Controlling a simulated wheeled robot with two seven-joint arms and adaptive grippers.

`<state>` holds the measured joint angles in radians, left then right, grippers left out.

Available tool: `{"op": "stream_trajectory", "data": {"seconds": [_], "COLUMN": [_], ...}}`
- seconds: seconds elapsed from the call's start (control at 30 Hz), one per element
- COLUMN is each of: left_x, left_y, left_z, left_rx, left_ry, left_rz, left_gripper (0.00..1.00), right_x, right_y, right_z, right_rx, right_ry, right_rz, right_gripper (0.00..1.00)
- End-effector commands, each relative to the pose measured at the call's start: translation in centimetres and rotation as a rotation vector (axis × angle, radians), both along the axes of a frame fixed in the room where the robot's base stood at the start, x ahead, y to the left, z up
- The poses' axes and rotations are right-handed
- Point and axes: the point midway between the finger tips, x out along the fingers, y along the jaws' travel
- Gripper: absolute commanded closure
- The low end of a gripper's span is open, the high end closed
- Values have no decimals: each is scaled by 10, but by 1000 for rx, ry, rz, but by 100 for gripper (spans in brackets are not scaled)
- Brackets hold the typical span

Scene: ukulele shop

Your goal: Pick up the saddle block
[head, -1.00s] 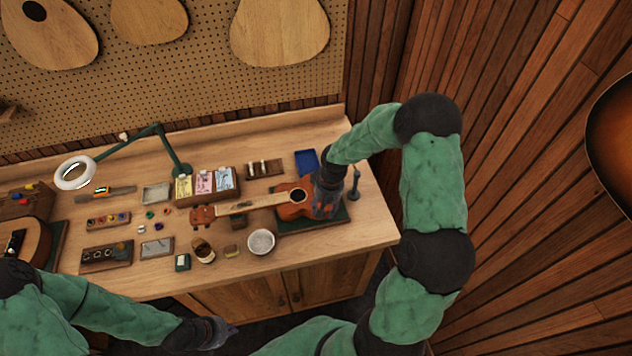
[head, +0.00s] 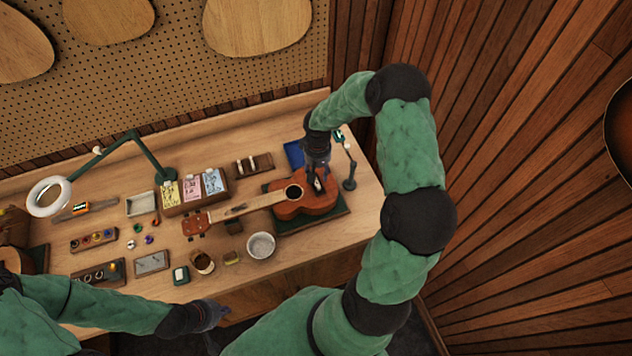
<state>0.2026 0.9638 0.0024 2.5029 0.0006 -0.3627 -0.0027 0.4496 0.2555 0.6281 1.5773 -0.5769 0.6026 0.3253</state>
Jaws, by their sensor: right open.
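The ukulele (head: 290,208) lies on a dark green mat (head: 335,219), its neck pointing left. My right gripper (head: 318,186) is open, fingers pointing down, over the right part of the ukulele's body near the bridge. A small pale spot shows between its fingers; it is too small to tell whether this is the saddle block. I cannot pick out the saddle block with certainty elsewhere. My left gripper (head: 214,316) is low at the bench's front edge, away from the ukulele; its fingers are too dark to read.
A white bowl (head: 261,246) stands in front of the ukulele. A small lamp stand (head: 349,184) is close right of my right gripper, with a blue tray (head: 294,155) behind. A card box (head: 196,192), magnifier lamp (head: 152,157) and small parts trays fill the left.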

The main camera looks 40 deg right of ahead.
Motion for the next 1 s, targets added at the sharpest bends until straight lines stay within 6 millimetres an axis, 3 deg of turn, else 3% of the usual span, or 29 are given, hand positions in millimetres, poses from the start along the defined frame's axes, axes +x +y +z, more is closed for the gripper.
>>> {"op": "stream_trajectory", "data": {"seconds": [0.33,0.67,0.83,1.0], "left_x": [0,0,0,0], "left_y": [0,0,0,0], "left_z": [11,11,11,11], "left_rx": [0,0,0,0], "left_ry": [1,1,1,1], "left_rz": [0,0,0,0], "left_gripper": [100,100,100,100], "right_x": [0,0,0,0], "right_y": [0,0,0,0], "right_z": [-43,-50,-50,-50], "right_rx": [2,0,0,0], "right_ry": [2,0,0,0], "right_rz": [0,1,1,1], "right_gripper": [52,52,97,100]}}
